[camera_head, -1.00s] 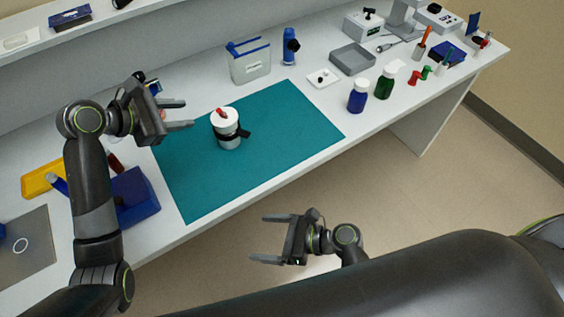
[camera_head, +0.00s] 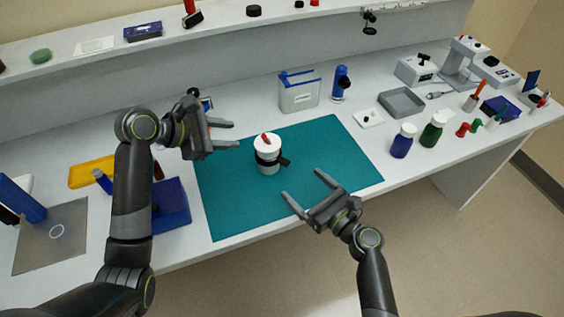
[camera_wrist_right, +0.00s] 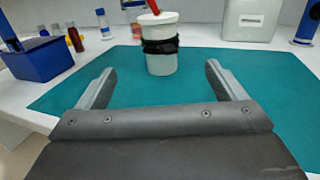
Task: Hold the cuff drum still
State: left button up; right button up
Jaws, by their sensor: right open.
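The cuff drum (camera_head: 268,156) is a white and grey cylinder with a black band around it and a red piece on its white top. It stands upright on the teal mat (camera_head: 330,150). My left gripper (camera_head: 228,134) is open and empty, left of the drum and apart from it. My right gripper (camera_head: 302,193) is open and empty over the mat's front edge, in front of the drum. In the right wrist view the drum (camera_wrist_right: 161,62) stands ahead, between the two fingers (camera_wrist_right: 165,85) in the picture but beyond their tips.
A blue bin (camera_head: 170,208) and a yellow tray (camera_head: 92,172) lie left of the mat. A grey box with a blue top (camera_head: 299,94) and a blue device (camera_head: 340,84) stand behind it. Bottles (camera_head: 403,141) stand to the right. The mat around the drum is clear.

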aim_at(276, 160)
jog(key=x, duration=1.4)
jog(key=shift+f, duration=0.1)
jog(key=c, duration=1.1)
jog(key=shift+c, duration=0.2)
